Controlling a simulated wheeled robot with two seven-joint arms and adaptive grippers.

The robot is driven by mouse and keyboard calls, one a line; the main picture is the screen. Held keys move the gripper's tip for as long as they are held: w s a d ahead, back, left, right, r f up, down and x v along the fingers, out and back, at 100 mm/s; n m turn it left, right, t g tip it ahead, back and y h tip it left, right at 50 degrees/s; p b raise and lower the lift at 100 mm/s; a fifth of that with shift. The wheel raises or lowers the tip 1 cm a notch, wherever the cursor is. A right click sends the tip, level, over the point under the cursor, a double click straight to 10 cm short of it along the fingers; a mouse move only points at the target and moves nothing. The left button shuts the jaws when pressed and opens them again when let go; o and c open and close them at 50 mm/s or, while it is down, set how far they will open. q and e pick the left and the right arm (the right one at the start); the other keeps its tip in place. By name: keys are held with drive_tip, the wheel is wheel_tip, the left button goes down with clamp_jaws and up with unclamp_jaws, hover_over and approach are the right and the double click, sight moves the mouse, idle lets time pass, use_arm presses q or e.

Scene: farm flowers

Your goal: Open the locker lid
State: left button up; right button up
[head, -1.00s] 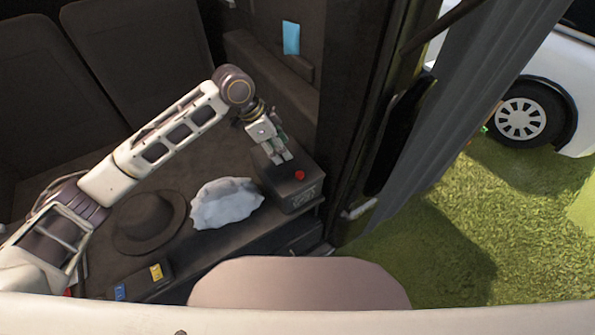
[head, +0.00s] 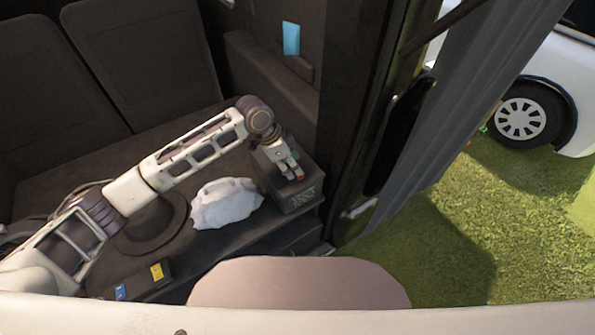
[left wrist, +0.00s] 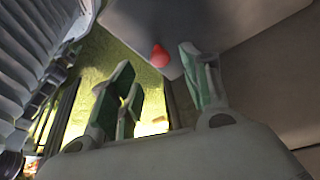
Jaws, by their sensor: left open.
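The locker (head: 296,200) is a dark box at the right end of the bench, with printing on its front. Its lid looks closed and also shows in the left wrist view (left wrist: 225,22). A small red knob (head: 300,178) sits on top of the lid. My left gripper (head: 292,174) is above the lid, its fingertips right at the knob and partly covering it. In the left wrist view the green-padded fingers are apart, and the red knob (left wrist: 159,56) shows between and beyond their tips. Contact cannot be told. My right gripper is not in view.
A crumpled whitish bundle (head: 226,203) lies just left of the locker. A dark hat (head: 150,228) lies partly under my left arm. A dark case with yellow and blue marks (head: 140,280) is at the front. A door frame (head: 350,150) stands close right of the locker.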

sight(295, 180)
use_arm(q)
drive_tip(key=x, duration=0.3)
drive_tip(key=shift+d+f, duration=0.1)
drive_tip(key=shift+f, duration=0.05)
drive_tip(key=shift+w+d+f, duration=0.1)
drive_tip(key=shift+d+f, duration=0.15)
drive_tip(key=shift+f, duration=0.35)
drive_tip(key=shift+d+f, duration=0.1)
drive_tip(key=shift+f, duration=0.15)
drive_tip(key=c, duration=0.9)
clamp_jaws()
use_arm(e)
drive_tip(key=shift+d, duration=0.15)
